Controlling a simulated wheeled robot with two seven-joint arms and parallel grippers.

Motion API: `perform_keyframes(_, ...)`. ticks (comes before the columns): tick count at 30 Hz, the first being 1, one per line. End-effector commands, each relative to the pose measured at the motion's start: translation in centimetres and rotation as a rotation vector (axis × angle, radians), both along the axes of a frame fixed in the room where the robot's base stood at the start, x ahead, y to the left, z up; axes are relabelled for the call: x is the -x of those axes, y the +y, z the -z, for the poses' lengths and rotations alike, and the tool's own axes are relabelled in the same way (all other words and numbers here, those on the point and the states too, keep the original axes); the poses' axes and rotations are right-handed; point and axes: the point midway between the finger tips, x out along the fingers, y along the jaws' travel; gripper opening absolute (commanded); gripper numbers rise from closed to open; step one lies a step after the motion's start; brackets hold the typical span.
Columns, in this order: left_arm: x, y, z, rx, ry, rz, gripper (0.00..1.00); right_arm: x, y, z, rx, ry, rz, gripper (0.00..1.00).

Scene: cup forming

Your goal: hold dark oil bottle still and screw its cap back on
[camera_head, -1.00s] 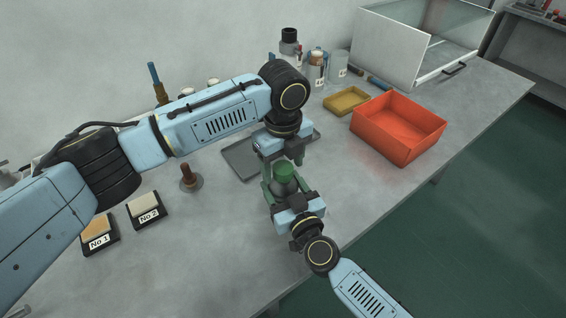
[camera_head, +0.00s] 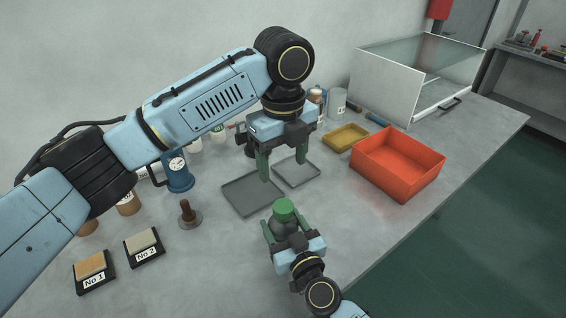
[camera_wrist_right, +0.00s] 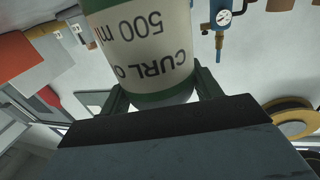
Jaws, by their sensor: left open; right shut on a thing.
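The oil bottle (camera_head: 285,228) stands upright between the fingers of my right gripper (camera_head: 283,232); its dark shoulder shows in the head view. A green cap (camera_head: 284,207) sits on its top; how tightly it is screwed I cannot tell. In the right wrist view the bottle (camera_wrist_right: 143,45) has a white label with green bands reading "CURL" and "500 ml", and my right gripper (camera_wrist_right: 160,92) is shut around its lower part. My left gripper (camera_head: 283,167) is open and empty, fingers pointing down, above and beyond the cap, apart from it.
Two grey trays (camera_head: 245,199) lie behind the bottle. An orange bin (camera_head: 397,165) and a yellow tray (camera_head: 346,137) are to the right. A brown-handled tool (camera_head: 187,212) and sample blocks (camera_head: 143,243) are to the left. The bench's front edge is close on the right.

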Motion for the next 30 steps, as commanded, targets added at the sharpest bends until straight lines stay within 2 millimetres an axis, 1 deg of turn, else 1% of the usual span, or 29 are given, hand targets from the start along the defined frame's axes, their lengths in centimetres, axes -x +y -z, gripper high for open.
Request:
perform_keyframes(2,0.0,0.0,0.0,0.000,0.000,0.000,0.66,0.0,0.0,0.1,0.002,0.001,0.000,0.00)
perform_keyframes(3,0.0,0.0,0.0,0.000,0.000,0.000,0.66,0.0,0.0,0.1,0.002,0.001,0.000,0.69)
perform_keyframes(8,0.0,0.0,0.0,0.000,0.000,0.000,0.66,0.0,0.0,0.1,0.001,0.001,0.000,0.89)
perform_keyframes(16,0.0,0.0,0.0,0.001,0.001,0.000,0.66,0.1,0.0,0.0,0.000,0.001,0.000,0.89)
perform_keyframes(20,0.0,0.0,-0.2,0.001,0.001,0.000,0.66,1.0,-0.5,0.1,0.001,0.003,0.000,0.89)
perform_keyframes(23,0.0,0.0,-0.6,0.000,0.000,0.000,0.66,2.5,-1.1,0.0,0.002,0.004,0.000,0.89)
perform_keyframes(30,0.0,0.0,-1.1,0.000,0.000,0.000,0.66,7.6,-3.4,0.1,0.002,0.005,-0.001,0.89)
